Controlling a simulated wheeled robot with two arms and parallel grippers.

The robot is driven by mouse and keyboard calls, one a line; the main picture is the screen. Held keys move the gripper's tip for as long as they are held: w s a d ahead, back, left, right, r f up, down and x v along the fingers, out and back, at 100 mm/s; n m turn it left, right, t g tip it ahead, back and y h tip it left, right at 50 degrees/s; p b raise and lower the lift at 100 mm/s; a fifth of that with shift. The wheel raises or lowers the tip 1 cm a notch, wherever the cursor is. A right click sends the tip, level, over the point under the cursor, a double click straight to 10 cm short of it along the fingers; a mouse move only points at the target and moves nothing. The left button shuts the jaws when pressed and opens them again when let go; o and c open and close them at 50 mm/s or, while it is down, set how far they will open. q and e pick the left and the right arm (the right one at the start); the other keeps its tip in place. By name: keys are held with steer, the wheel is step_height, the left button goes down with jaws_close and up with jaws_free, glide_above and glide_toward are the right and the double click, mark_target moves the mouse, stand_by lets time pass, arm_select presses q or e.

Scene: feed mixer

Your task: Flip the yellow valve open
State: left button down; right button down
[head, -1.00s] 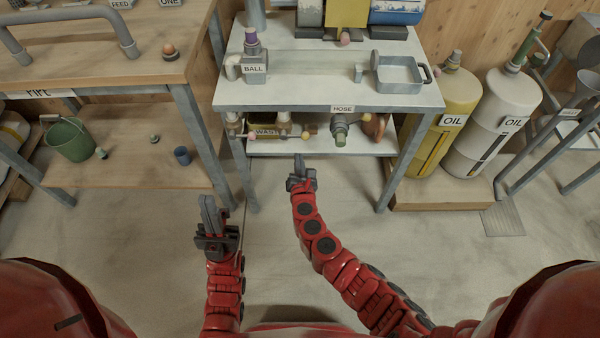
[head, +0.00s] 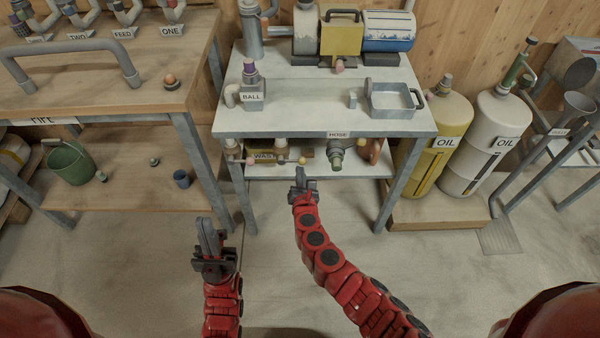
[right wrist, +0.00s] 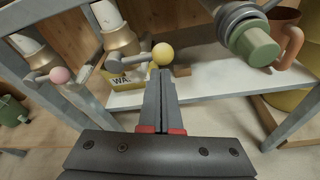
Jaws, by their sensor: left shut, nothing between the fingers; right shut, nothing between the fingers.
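The yellow valve's round knob (head: 303,160) sits at the end of a grey lever under the front edge of the workbench. In the right wrist view, the yellow knob (right wrist: 162,54) is just beyond the fingertips, and its lever runs left to a brass and white valve body (right wrist: 117,40). My right gripper (head: 299,171) is shut and empty, pointing at the knob. Its fingertips (right wrist: 160,73) look very close to the knob; I cannot tell whether they touch. My left gripper (head: 204,221) is shut and empty, lower left, away from the valve.
A pink-knobbed valve (right wrist: 61,75) is left of the yellow one, and a green-capped hose fitting (right wrist: 254,45) is to the right. A WASTE box (head: 265,156) sits on the lower shelf (head: 345,166) behind. Grey table legs (head: 238,185) flank the opening.

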mark_target(285, 159)
steer(key=shift+r+n+p, duration=0.3)
steer(key=shift+p, duration=0.2)
steer(key=a+r+n+h+p, duration=0.1)
steer(key=r+n+p, duration=0.1)
steer(key=n, duration=0.1)
steer(key=a+r+n+h+p, duration=0.1)
steer(key=r+n+h+p, duration=0.1)
steer(key=n+p, duration=0.1)
steer(key=a+r+n+h+p, duration=0.1)
steer(key=r+n+p, duration=0.1)
steer(key=n, duration=0.3)
steer(key=shift+t+p, duration=0.3)
steer(key=shift+p, duration=0.3)
steer(key=shift+a+r+n+t+h+b, duration=0.2)
steer(key=shift+a+n+b, duration=0.2)
steer(key=shift+n, duration=0.35)
steer(key=shift+a+r+n+t+h+b, duration=0.2)
steer(key=shift+a+n+b, duration=0.15)
steer(key=shift+n, duration=0.4)
steer(key=shift+d, duration=0.1)
